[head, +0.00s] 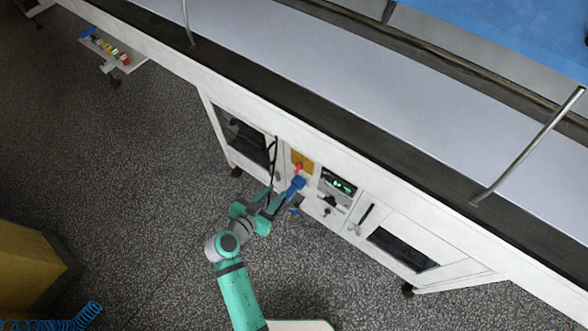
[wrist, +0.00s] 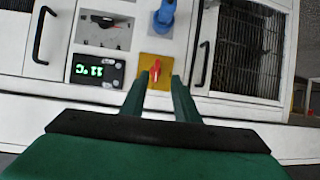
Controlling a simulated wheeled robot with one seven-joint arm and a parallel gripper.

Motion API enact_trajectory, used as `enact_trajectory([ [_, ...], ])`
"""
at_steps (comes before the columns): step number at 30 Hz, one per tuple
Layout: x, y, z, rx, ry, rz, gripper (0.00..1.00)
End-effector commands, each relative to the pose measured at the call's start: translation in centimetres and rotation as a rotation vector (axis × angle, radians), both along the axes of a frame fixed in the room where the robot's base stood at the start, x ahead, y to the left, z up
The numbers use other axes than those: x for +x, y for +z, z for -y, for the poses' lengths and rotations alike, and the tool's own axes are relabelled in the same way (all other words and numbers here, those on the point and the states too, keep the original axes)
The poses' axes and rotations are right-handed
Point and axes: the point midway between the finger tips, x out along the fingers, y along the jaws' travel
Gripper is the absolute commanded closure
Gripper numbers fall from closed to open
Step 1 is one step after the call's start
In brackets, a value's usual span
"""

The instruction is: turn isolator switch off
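The isolator switch is a red handle (wrist: 156,70) on a square yellow plate (wrist: 146,64), set in a white machine's front panel. In the wrist view the handle points roughly up and down the picture. In the head view the yellow plate (head: 303,159) and red handle (head: 298,168) show just above a blue part. My gripper (wrist: 160,76) is open, with its two green fingers apart and the red handle between their tips in the picture. I cannot tell whether a finger touches it. In the head view my fingertips are hard to make out.
A blue lever-like part (wrist: 165,14) stands out beside the switch. A green-lit display (wrist: 96,70), a gauge panel (wrist: 104,30) and black door handles (wrist: 41,35) surround it. The conveyor (head: 330,80) runs above.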

Motion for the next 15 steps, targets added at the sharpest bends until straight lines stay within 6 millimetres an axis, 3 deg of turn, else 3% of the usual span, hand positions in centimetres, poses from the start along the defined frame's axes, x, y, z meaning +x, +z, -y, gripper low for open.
enact_trajectory([
  [6,2.0,2.1,0.7,-0.029,-0.084,0.058,0.72],
  [15,4.4,1.0,2.6,-0.031,-0.094,0.063,0.72],
])
